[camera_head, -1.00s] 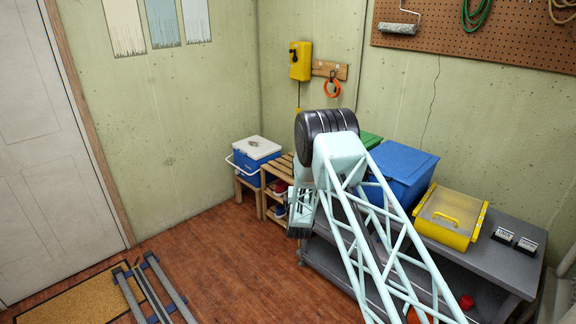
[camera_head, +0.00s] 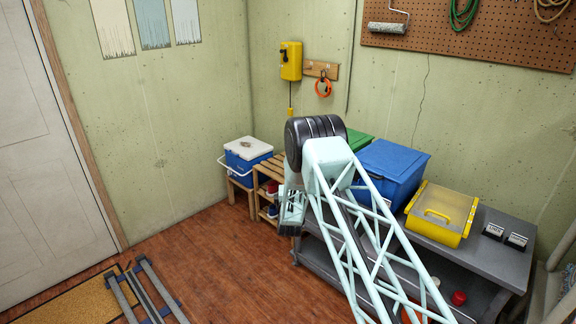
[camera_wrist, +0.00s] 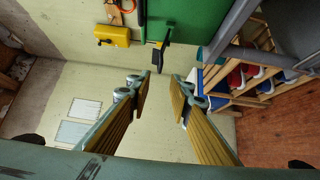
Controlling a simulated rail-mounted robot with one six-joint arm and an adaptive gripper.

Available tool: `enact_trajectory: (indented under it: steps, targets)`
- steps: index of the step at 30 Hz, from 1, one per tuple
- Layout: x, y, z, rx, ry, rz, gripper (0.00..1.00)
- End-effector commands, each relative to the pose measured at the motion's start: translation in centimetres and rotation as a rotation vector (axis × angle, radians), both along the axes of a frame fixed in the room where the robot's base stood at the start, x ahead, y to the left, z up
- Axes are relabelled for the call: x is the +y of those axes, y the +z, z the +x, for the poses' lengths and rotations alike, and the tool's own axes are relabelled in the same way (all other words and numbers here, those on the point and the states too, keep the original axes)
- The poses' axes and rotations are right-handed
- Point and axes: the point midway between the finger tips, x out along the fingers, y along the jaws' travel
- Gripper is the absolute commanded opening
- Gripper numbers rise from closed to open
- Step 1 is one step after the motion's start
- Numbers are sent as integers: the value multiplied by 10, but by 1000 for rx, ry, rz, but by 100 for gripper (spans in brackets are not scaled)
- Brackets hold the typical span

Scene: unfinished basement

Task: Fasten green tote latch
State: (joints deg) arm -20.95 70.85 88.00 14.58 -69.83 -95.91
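The green tote (camera_head: 358,138) stands at the back of the bench, mostly hidden behind my arm and the blue tote in the head view. In the wrist view its green side (camera_wrist: 190,18) shows at the top. In the head view my gripper (camera_head: 291,212) hangs in front of the wooden rack.
A blue tote (camera_head: 391,170) and a yellow tote (camera_head: 441,214) stand on the grey bench (camera_head: 485,250) to the right. A blue cooler (camera_head: 247,160) sits on a stand left of the slatted wooden rack (camera_head: 270,170).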

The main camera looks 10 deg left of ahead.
Motion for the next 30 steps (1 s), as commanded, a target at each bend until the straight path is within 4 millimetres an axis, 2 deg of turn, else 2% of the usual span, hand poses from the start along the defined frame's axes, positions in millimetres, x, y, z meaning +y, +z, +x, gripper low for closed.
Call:
enact_trajectory:
  steps: [15,30]
  targets:
    - [7,0,57,-2,-1,1,19]
    - [12,-1,103,0,-1,1,19]
